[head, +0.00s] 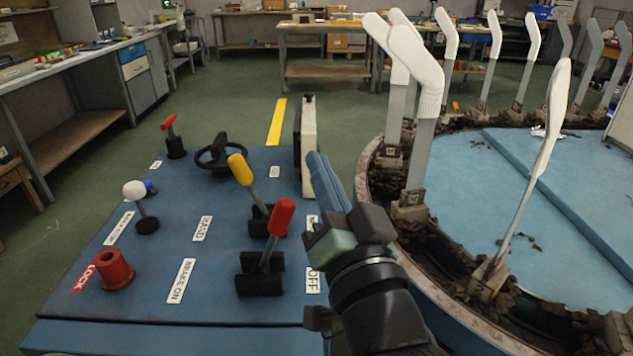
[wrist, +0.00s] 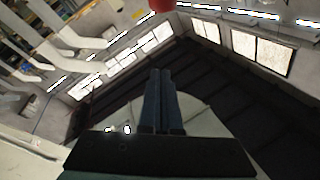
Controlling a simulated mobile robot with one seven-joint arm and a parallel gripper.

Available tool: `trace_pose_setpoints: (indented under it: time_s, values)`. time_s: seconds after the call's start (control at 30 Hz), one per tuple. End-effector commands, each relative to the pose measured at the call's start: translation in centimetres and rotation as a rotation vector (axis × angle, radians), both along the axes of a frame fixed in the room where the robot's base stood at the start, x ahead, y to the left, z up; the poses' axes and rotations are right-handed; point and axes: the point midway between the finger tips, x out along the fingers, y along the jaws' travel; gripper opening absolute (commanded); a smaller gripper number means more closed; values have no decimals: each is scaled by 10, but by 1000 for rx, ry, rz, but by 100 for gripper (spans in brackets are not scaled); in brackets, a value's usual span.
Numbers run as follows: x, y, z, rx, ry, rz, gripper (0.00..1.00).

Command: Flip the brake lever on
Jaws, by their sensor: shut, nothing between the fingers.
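The brake lever has a red grip (head: 281,217) on a grey rod in a black base. It stands between the "BRAKE ON" label (head: 181,281) on the left and the "OFF" label (head: 313,280) on the right, its grip leaning a little right of its base. My gripper (head: 318,160) is shut and empty, to the right of the red grip and beyond it in the head view. A gap shows between them. In the wrist view the closed fingers (wrist: 160,75) point upward, and a red piece (wrist: 172,3), not clearly identifiable, shows at the top edge.
A yellow-gripped lever (head: 240,169) stands just behind the brake lever. The blue panel also carries a white-knobbed lever (head: 135,191), a red "LOCK" knob (head: 115,269) and a black wheel (head: 216,154). A round machine with white sock forms (head: 425,85) stands close on the right.

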Motion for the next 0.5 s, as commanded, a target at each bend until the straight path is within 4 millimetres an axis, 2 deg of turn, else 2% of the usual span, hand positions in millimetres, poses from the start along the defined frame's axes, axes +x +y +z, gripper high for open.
trace_pose_setpoints:
  time_s: [0.17,0.3,0.5]
  values:
    - [-2,-14,-48,303,234,140,0]
    - [-20,-25,-81,573,366,223,0]
    - [-55,-42,-108,941,466,300,0]
